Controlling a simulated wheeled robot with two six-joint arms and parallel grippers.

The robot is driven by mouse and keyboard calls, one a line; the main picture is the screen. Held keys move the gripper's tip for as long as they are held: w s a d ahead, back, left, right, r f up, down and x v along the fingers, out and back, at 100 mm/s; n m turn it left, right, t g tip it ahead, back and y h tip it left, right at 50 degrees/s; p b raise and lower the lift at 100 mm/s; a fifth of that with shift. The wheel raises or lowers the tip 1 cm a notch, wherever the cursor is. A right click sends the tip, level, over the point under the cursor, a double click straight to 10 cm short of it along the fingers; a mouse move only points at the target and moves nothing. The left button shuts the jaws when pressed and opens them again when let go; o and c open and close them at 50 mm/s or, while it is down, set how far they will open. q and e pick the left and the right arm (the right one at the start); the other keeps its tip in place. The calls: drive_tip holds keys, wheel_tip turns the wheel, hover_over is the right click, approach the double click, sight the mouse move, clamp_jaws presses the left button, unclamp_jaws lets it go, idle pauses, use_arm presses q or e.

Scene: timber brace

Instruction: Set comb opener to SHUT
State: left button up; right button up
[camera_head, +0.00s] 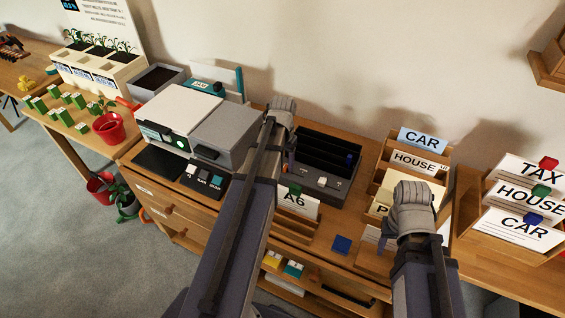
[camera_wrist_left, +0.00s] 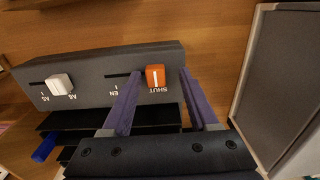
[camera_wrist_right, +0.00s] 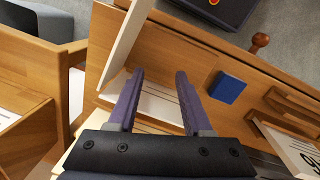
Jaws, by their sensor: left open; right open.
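The comb opener (camera_head: 322,161) is a dark box with several slots, partly hidden by my left arm in the head view. In the left wrist view its front panel (camera_wrist_left: 95,65) has an orange slider (camera_wrist_left: 155,76) at the end of its track marked SHUT, and a white slider (camera_wrist_left: 60,84) farther left. My left gripper (camera_wrist_left: 160,72) is open, with its fingertips on either side of the orange slider; I cannot tell whether they touch it. My right gripper (camera_wrist_right: 155,73) is open and empty above a wooden card holder (camera_wrist_right: 175,62).
A blue block (camera_head: 342,244) lies on the wooden bench beside the A6 card (camera_head: 298,203). A grey machine (camera_head: 225,137) stands left of the opener. Card holders with CAR (camera_head: 422,141) and HOUSE (camera_head: 528,198) cards are on the right.

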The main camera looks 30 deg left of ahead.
use_arm(q)
drive_tip(key=shift+r, duration=0.15)
use_arm(e)
drive_tip(key=shift+r, duration=0.15)
use_arm(q)
wheel_tip(320, 180, up, 8)
drive_tip(key=p, duration=0.8)
drive_tip(key=shift+f, duration=0.2)
use_arm(e)
wheel_tip(320, 180, up, 8)
drive_tip(key=shift+f, duration=0.25)
use_arm(q)
drive_tip(key=s+d+m, duration=0.1)
drive_tip(key=s+d, duration=0.3)
drive_tip(key=d, duration=0.5)
drive_tip(key=s+d+m, duration=0.2)
drive_tip(key=s+d, duration=0.2)
drive_tip(key=d, duration=0.5)
drive_tip(key=s+d+m+y, duration=0.1)
drive_tip(key=s+d, duration=0.3)
drive_tip(key=d, duration=0.5)
drive_tip(key=shift+s+d, duration=0.3)
drive_tip(key=shift+d, duration=0.05)
